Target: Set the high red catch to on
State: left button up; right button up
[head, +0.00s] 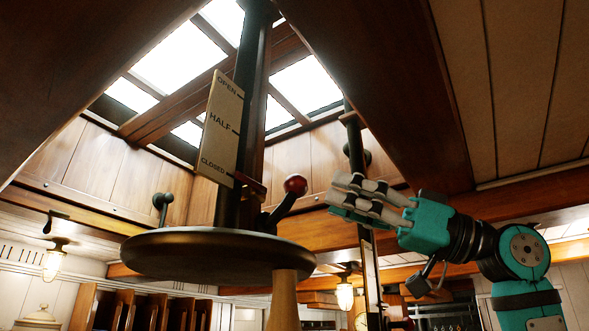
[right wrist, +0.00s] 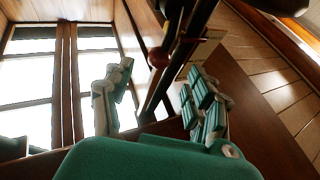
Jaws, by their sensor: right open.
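The red catch (head: 295,185) is a round red knob on a short dark lever, tilted up to the right from the dark post above the round wheel. A red knob also shows in the right wrist view (right wrist: 158,57), beyond my fingers. My right gripper (head: 333,192) is open and empty, to the right of the knob in the head view and apart from it. In the right wrist view my fingers (right wrist: 160,75) are spread on either side of the knob's line. No on or off marking on the catch is readable. My left gripper is out of view.
A dark round wheel (head: 215,255) with a pale upright handle (head: 284,300) hangs below the catch. A plate (head: 222,128) reads OPEN, HALF, CLOSED on the post. A second dark post (head: 354,150) stands behind my right gripper. Wooden beams (head: 400,90) frame the skylight overhead.

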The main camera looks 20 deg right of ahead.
aim_at(294, 186)
jog(key=p+x, duration=0.2)
jog(key=x, duration=0.4)
jog(key=shift+r, duration=0.25)
jog(key=shift+w+a+r+p, duration=0.1)
jog(key=shift+w+a+p, duration=0.3)
jog(key=shift+a, duration=0.25)
jog(key=shift+c, duration=0.4)
jog(key=shift+s+d, duration=0.1)
jog(key=c, duration=0.5)
grip_shut()
